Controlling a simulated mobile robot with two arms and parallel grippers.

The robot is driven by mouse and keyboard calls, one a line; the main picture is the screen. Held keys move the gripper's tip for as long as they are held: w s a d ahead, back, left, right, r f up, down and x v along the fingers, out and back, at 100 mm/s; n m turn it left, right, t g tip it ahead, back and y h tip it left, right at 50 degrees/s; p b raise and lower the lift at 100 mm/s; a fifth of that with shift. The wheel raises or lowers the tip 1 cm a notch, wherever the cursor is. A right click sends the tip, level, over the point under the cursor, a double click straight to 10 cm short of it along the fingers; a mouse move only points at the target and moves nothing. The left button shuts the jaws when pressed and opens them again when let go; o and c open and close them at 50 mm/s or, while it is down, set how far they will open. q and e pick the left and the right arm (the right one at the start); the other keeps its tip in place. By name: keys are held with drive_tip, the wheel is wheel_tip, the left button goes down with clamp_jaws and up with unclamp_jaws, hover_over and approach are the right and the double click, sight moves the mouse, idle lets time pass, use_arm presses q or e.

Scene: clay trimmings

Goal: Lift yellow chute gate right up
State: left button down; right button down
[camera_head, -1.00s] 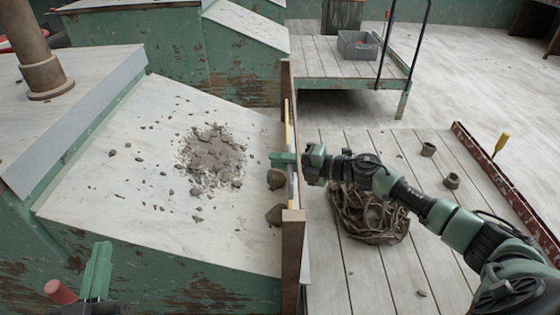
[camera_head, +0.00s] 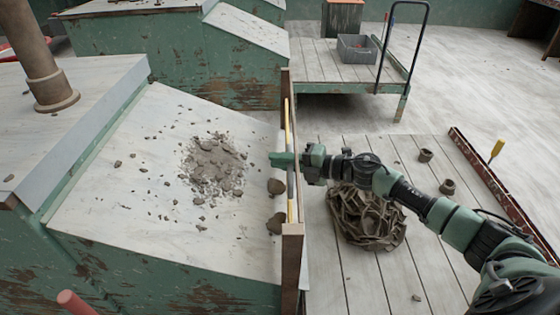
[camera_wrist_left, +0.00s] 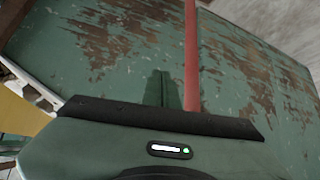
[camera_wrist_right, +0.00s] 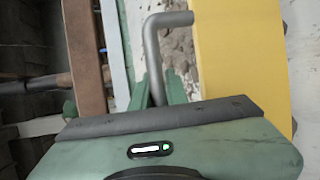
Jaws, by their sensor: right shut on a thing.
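The yellow chute gate (camera_head: 287,115) shows nearly edge-on in the head view, at the low right end of the pale sloping chute (camera_head: 115,190), between two brown posts. In the right wrist view its yellow face (camera_wrist_right: 240,60) fills the right side, with a bent grey metal handle (camera_wrist_right: 152,60) beside it. My right gripper (camera_head: 283,160) is shut on that handle, its fingers (camera_wrist_right: 157,90) on either side of the bar. How far the gate is raised I cannot tell. My left gripper (camera_wrist_left: 163,88) shows only in the left wrist view, fingers together and empty, near a red bar (camera_wrist_left: 192,60).
Crumbled clay (camera_head: 213,165) lies on the chute, with two larger lumps (camera_head: 277,222) against the gate. A grey bin (camera_head: 357,48) stands on a cart behind.

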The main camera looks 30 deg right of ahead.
use_arm(q)
drive_tip(key=shift+s+a+f, duration=0.1)
drive_tip(key=shift+s+f, duration=0.1)
drive_tip(key=shift+s, duration=0.15)
use_arm(e)
drive_tip(key=shift+w+r, duration=0.1)
drive_tip(key=shift+r, duration=0.2)
drive_tip(key=c, duration=1.4)
unclamp_jaws()
drive_tip(key=shift+d, duration=0.1)
